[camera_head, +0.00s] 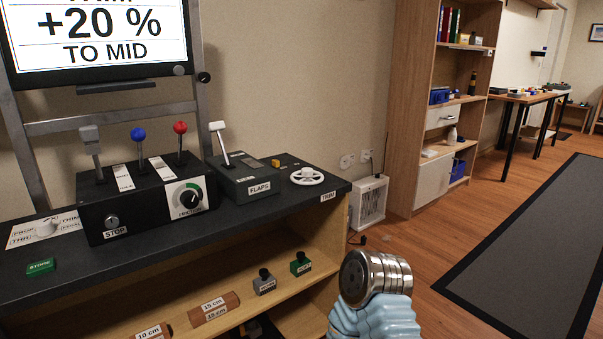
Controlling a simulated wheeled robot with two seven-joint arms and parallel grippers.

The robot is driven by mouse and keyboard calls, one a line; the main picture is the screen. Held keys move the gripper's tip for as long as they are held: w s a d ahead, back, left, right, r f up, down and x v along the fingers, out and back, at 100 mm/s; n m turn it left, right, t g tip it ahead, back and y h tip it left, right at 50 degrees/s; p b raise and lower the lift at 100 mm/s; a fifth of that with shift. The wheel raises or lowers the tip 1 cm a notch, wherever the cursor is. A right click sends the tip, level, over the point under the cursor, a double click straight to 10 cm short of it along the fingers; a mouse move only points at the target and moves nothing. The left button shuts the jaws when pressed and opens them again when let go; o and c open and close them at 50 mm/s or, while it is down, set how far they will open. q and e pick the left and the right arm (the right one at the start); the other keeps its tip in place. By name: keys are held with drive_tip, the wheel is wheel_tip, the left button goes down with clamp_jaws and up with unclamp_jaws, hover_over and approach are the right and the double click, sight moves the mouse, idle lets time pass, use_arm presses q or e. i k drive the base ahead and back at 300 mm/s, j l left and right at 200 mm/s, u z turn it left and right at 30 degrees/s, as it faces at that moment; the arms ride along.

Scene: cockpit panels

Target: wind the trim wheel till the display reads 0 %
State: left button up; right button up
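The trim wheel (306,176) is a small white wheel with a raised hub. It lies flat at the right end of the dark console top, by a TRIM label (328,197). The display (97,35) at the upper left reads "+20 %" with "TO MID" below; its top line is cut off. Neither gripper shows in the head view, and nothing is touching the wheel. A rounded metal part with a pale blue ribbed sleeve, part of my arm, shows at the bottom right of centre, with no fingers visible.
The flaps box (246,176) with its white lever stands just left of the wheel. The lever box (146,198) is further left. A shelf below holds brown blocks (214,307) and small knobbed blocks. A white heater (369,202) stands beyond the console. The floor at right is open.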

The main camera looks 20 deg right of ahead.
sight(307, 172)
drive_tip(key=l+u, duration=0.45)
drive_tip(key=l, duration=0.9)
